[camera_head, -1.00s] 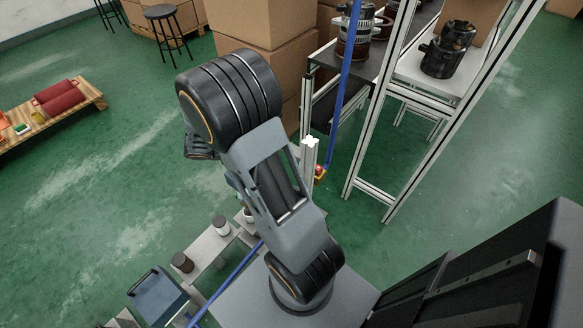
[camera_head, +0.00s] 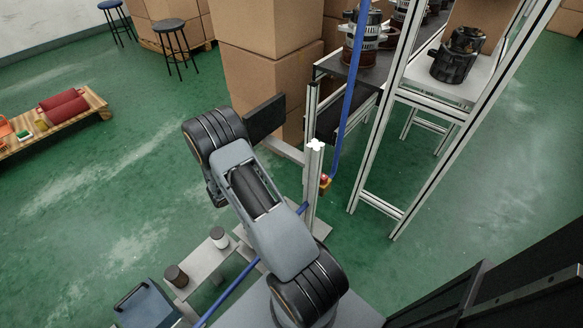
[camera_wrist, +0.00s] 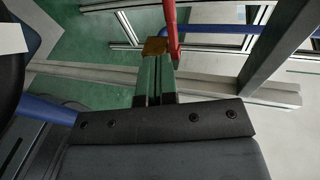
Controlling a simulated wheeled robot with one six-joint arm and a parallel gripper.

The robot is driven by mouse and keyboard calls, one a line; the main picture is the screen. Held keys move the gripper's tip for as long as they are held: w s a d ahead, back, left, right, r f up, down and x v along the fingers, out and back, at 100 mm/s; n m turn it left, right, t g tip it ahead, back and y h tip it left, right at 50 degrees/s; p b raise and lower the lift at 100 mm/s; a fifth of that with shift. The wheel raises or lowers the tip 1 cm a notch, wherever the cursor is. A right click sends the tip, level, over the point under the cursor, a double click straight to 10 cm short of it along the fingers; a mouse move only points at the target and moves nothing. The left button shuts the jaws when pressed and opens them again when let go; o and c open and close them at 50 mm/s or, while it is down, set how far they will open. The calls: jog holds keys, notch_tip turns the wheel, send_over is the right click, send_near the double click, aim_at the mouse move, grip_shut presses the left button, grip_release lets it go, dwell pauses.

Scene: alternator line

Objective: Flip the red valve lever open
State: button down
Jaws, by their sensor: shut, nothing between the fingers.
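The red valve lever (camera_wrist: 171,28) shows in the wrist view, its long arm running up out of the top edge. A brass-coloured block (camera_wrist: 155,46), apparently the valve body, sits beside its lower part. My gripper (camera_wrist: 152,58) is shut and empty, with its fingertips just below the brass block and left of the lever's lower end. I cannot tell whether they touch. In the head view the small red and brass valve (camera_head: 325,181) shows on the blue pipe (camera_head: 345,90), by the aluminium post.
An aluminium post (camera_head: 315,185) stands close beside the valve. A tall aluminium frame (camera_head: 430,130) and a conveyor with alternators stand to the right. Stacked cardboard boxes (camera_head: 265,75) are behind. A low bench with two cups (camera_head: 205,262) is at lower left. Green floor at left is open.

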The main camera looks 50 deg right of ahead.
jog(key=r+b+x, duration=0.1)
jog(key=b+x, duration=0.1)
jog(key=x, duration=1.1)
jog(key=shift+d+b, duration=0.4)
jog(key=shift+d, duration=0.1)
jog(key=shift+s, duration=0.1)
jog(key=shift+d, duration=0.1)
jog(key=shift+d+m+g+p, duration=0.4)
jog(key=shift+d+g, duration=0.1)
jog(key=shift+d, duration=0.6)
jog(key=shift+d+m+g+p, duration=0.4)
jog(key=shift+d+g, duration=0.1)
jog(key=shift+d, duration=0.6)
jog(key=p+v, duration=0.2)
jog(key=v, duration=1.2)
jog(key=shift+r, duration=0.15)
